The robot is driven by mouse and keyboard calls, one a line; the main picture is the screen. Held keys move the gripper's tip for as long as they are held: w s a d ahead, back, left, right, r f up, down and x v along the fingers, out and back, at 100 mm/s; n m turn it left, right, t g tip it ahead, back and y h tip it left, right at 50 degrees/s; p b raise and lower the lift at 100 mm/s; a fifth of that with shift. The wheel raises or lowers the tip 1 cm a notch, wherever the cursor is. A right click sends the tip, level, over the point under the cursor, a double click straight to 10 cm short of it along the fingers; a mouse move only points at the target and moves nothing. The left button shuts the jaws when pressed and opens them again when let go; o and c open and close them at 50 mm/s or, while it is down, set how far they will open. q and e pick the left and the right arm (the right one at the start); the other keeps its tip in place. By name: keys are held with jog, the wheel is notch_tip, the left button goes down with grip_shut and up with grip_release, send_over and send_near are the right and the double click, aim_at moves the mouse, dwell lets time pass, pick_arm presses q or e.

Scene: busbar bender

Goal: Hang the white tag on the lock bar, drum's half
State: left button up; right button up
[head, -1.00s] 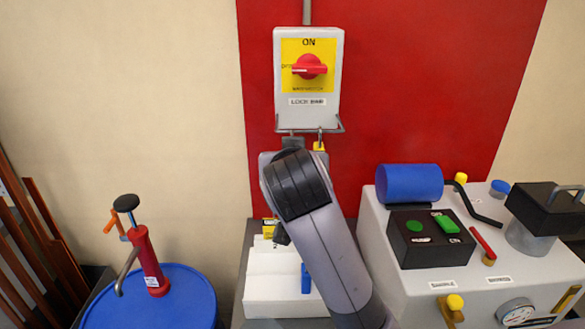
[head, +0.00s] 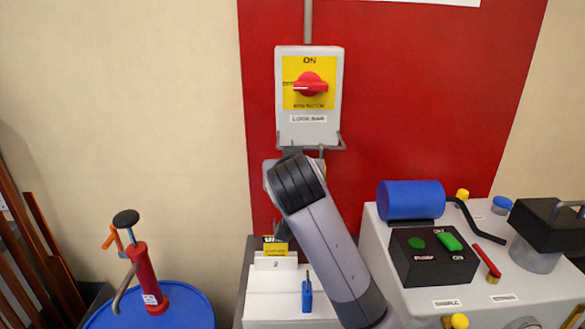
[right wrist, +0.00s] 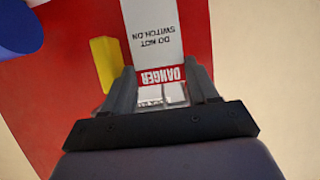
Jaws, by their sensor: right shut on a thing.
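The white tag (right wrist: 152,35), with a red DANGER band, is between the fingers of my right gripper (right wrist: 160,88) in the right wrist view; its print appears upside down. In the head view my right gripper (head: 291,152) is mostly hidden behind my arm, just under the left half of the lock bar (head: 334,148). The lock bar is the grey wire below the switch box (head: 310,122). Whether the tag touches the bar is hidden. The blue drum (head: 180,305) stands at lower left. My left gripper is not in view.
A yellow piece (right wrist: 107,64) hangs beside the tag in the wrist view. A white stand (head: 270,285) marked 2 is below, with a yellow item (head: 275,248) and blue item (head: 307,293). The bender (head: 465,295) stands at right; a red pump (head: 147,280) is on the drum.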

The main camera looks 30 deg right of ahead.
jog(key=shift+f, duration=0.1)
jog(key=o, duration=1.1)
